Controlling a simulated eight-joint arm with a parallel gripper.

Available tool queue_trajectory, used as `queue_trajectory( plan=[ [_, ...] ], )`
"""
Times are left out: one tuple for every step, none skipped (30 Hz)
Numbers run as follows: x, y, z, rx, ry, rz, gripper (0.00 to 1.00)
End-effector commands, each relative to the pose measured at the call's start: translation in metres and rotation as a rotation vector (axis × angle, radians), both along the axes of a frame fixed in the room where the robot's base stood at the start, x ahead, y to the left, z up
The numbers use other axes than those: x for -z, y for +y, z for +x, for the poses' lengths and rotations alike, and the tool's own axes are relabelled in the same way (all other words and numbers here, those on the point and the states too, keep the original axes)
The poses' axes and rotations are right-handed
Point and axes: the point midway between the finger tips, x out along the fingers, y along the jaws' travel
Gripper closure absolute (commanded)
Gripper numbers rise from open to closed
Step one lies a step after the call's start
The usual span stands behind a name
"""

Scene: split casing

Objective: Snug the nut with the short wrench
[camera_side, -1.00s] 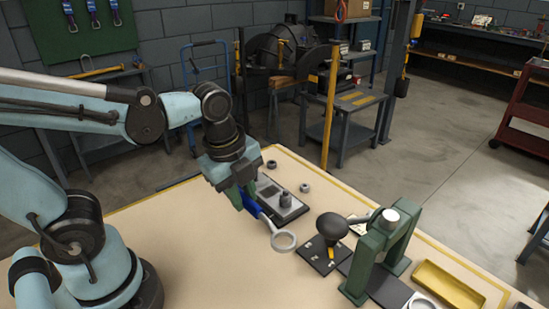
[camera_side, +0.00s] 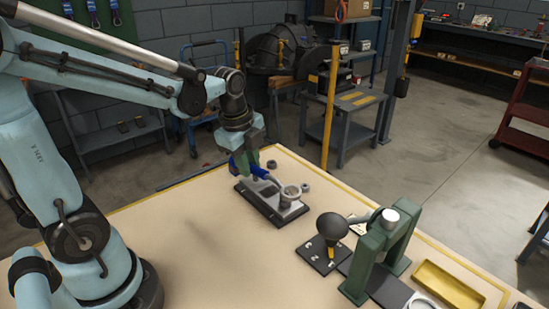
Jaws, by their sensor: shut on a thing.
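My gripper (camera_side: 246,157) is shut on the blue handle of the short wrench (camera_side: 239,166). The wrench's grey ring end (camera_side: 290,191) is over the upright post on the dark base plate (camera_side: 262,208). The ring looks to be around or just above the post top; I cannot tell which. The nut cannot be made out apart from the post and ring. The wrench slants down to the right from my gripper.
Two small grey rings (camera_side: 304,188) (camera_side: 271,164) lie on the table behind the plate. A black knob (camera_side: 332,226) on a dark plate, a green frame (camera_side: 370,262) and a yellow tray (camera_side: 448,286) stand to the right. The table's front middle is clear.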

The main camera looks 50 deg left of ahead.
Motion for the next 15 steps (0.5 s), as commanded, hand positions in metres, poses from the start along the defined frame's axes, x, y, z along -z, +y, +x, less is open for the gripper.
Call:
queue_trajectory(
  plan=[
    [0.003, 0.012, 0.006, -0.025, -0.001, 0.0, 1.0],
    [0.004, 0.018, 0.009, -0.035, -0.001, 0.0, 1.0],
    [0.006, 0.025, 0.012, -0.047, -0.001, 0.0, 1.0],
    [0.007, 0.029, 0.014, -0.053, -0.001, 0.0, 1.0],
    [0.008, 0.033, 0.016, -0.06, -0.002, 0.0, 1.0],
    [0.009, 0.037, 0.018, -0.066, -0.002, 0.0, 1.0],
    [0.01, 0.04, 0.019, -0.07, -0.002, 0.0, 1.0],
    [0.011, 0.042, 0.02, -0.076, -0.002, 0.0, 1.0],
    [0.011, 0.044, 0.02, -0.082, -0.002, 0.0, 1.0],
    [0.012, 0.045, 0.02, -0.088, -0.002, 0.001, 1.0],
    [0.012, 0.045, 0.019, -0.096, -0.002, 0.0, 1.0],
    [0.012, 0.045, 0.018, -0.11, -0.002, 0.0, 1.0],
    [0.012, 0.044, 0.016, -0.124, -0.002, 0.001, 1.0],
    [0.012, 0.043, 0.014, -0.141, -0.002, 0.001, 1.0],
    [0.012, 0.042, 0.011, -0.169, -0.002, 0.002, 1.0]
  ],
)
